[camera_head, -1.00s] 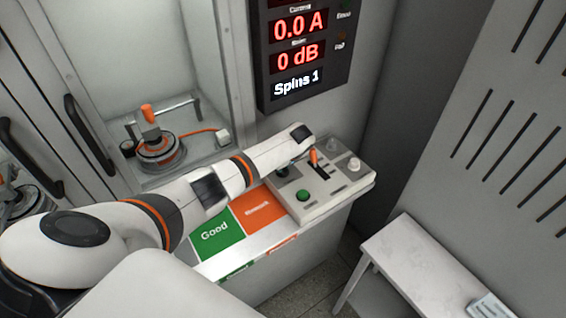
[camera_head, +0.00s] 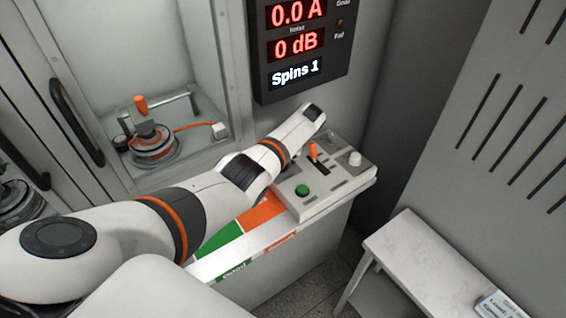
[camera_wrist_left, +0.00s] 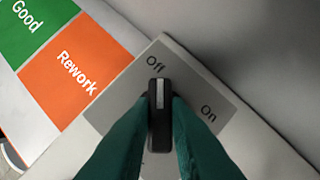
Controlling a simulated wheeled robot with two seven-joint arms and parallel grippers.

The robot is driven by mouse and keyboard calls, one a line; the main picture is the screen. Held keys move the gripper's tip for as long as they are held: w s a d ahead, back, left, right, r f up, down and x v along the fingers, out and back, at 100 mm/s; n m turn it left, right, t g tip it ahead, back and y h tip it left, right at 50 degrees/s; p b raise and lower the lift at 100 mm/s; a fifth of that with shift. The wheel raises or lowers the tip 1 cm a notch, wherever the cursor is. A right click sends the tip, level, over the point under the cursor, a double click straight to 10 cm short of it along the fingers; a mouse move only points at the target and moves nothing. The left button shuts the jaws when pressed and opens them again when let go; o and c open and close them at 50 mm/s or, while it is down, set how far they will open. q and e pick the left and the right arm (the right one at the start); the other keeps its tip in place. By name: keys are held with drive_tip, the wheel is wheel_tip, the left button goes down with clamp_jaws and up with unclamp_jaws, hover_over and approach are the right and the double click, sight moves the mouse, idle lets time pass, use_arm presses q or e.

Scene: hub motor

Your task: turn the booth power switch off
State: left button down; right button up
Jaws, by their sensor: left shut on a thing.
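The booth power switch is a black rotary knob (camera_wrist_left: 160,92) with a pale stripe, on a grey plate (camera_wrist_left: 105,107) marked Off and On. In the left wrist view its stripe points up toward the Off label, and On lies to the lower right. My left gripper (camera_wrist_left: 159,112) is shut on the knob, with one teal finger on each side. In the head view my left wrist covers the gripper and the switch on the control box (camera_head: 345,186). My right gripper is not in view.
A display (camera_head: 296,45) reads 0.0 A, 0 dB, Spins 1. A hub motor (camera_head: 153,146) sits in the booth. A white table (camera_head: 412,255) stands at right.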

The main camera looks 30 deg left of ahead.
use_arm(q)
drive_tip(key=shift+n, duration=0.3)
drive_tip(key=c, duration=1.4)
unclamp_jaws()
drive_tip(key=shift+a, duration=0.1)
drive_tip(key=v, duration=1.2)
